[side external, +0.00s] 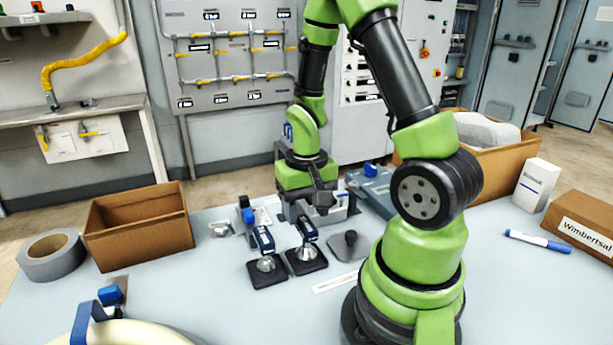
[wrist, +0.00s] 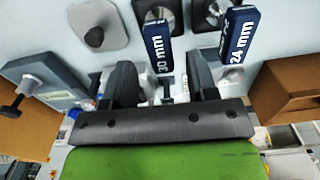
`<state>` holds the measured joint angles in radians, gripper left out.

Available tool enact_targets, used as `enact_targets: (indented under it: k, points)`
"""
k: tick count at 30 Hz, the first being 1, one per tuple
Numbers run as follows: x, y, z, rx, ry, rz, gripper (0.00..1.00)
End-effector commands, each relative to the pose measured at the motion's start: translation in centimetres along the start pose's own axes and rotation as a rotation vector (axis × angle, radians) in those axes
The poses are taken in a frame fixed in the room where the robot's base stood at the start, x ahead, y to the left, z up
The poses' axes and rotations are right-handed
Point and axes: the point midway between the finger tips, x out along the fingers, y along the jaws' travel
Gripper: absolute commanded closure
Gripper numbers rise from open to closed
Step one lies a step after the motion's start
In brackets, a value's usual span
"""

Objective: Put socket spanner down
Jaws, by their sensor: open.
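Two socket spanners with blue handles stand on black square pads. The one marked 30 mm (wrist: 157,48) is in the middle of the wrist view and is the right one (side external: 307,229) in the side view. The one marked 24 mm (wrist: 239,34) is to its right in the wrist view and is the left one (side external: 264,240) in the side view. My gripper (wrist: 162,80) is open, its dark fingers apart with no spanner between them. In the side view my gripper (side external: 318,197) is behind the spanners, above the grey machine.
A grey plate with a black knob (side external: 350,244) lies right of the pads. A cardboard box (side external: 138,228) and tape roll (side external: 50,257) are at the left. A blue-grey device (side external: 372,191), marker (side external: 538,241) and white carton (side external: 536,185) are at the right.

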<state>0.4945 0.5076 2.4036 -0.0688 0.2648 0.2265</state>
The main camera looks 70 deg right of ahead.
Motion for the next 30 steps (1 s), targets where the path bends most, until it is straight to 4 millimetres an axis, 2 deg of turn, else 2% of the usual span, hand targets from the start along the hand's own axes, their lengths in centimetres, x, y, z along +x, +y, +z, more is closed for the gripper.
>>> enact_targets:
  k: [1,7,12,16,20,23,27,30]
  points:
    - [-1.1,-0.1,-0.1,0.001,0.010,-0.003,0.47]
    - [-4.8,0.0,-0.1,0.000,0.010,-0.003,0.47]
    - [-6.8,0.0,-0.1,0.000,0.005,-0.001,0.47]
    - [-7.7,-0.1,0.0,-0.004,0.007,-0.003,0.47]
    - [-9.6,-1.2,0.7,-0.040,0.060,-0.035,0.47]
    - [-12.2,-2.8,2.2,-0.103,0.145,-0.097,0.47]
    - [-16.1,-4.9,5.6,-0.217,0.274,-0.226,0.47]
    - [-18.2,-5.6,8.3,-0.293,0.344,-0.322,0.47]
